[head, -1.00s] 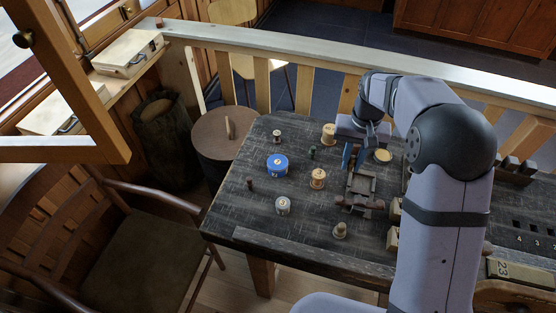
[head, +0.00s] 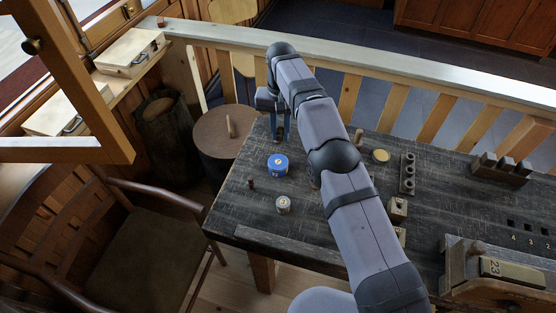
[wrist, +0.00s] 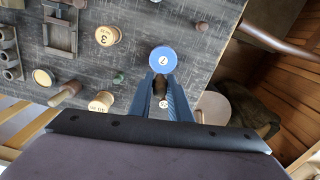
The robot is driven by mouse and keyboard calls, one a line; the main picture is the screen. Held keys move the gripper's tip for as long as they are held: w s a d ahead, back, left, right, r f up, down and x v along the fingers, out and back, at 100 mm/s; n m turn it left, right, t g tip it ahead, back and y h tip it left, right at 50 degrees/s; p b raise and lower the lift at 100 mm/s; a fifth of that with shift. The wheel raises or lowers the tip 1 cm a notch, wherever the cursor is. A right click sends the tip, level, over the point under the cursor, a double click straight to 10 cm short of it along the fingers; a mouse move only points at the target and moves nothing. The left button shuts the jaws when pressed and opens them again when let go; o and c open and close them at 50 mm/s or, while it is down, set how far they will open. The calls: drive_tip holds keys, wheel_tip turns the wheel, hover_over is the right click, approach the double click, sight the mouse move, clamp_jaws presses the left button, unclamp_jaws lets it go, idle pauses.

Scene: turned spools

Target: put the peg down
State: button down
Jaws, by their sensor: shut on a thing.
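My gripper (wrist: 160,80) is shut on a dark brown peg (wrist: 160,87), seen between the fingertips in the wrist view. In the head view my gripper (head: 280,132) points down over the table's far left corner, and the peg cannot be made out. A small pale-topped spool (wrist: 163,103) shows between the fingers, behind the peg in the wrist view. I cannot tell how far the peg is above the table (head: 232,205). A blue spool (head: 277,163) stands just in front of the gripper, and it also shows in the wrist view (wrist: 163,59).
A spool marked 3 (wrist: 107,36), a green piece (wrist: 118,77), another spool (wrist: 101,102) and a tan upright peg (wrist: 65,93) stand to one side. A round stool (head: 212,140) is beyond the table's left edge.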

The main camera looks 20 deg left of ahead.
drive_tip(key=shift+s+a, duration=0.3)
drive_tip(key=shift+a, duration=0.2)
drive_tip(key=shift+s+a, duration=0.25)
drive_tip(key=shift+a, duration=0.25)
drive_tip(key=b, duration=0.3)
hover_over(274, 162)
wheel_tip(274, 162, down, 5)
drive_tip(key=shift+s+f, duration=0.1)
drive_tip(key=shift+f+p, duration=1.1)
drive_tip(key=shift+f, duration=1.3)
drive_tip(key=shift+f, duration=0.2)
drive_tip(key=c, duration=1.6)
unclamp_jaws()
drive_tip(key=shift+c, duration=0.2)
drive_tip(key=shift+r, duration=0.15)
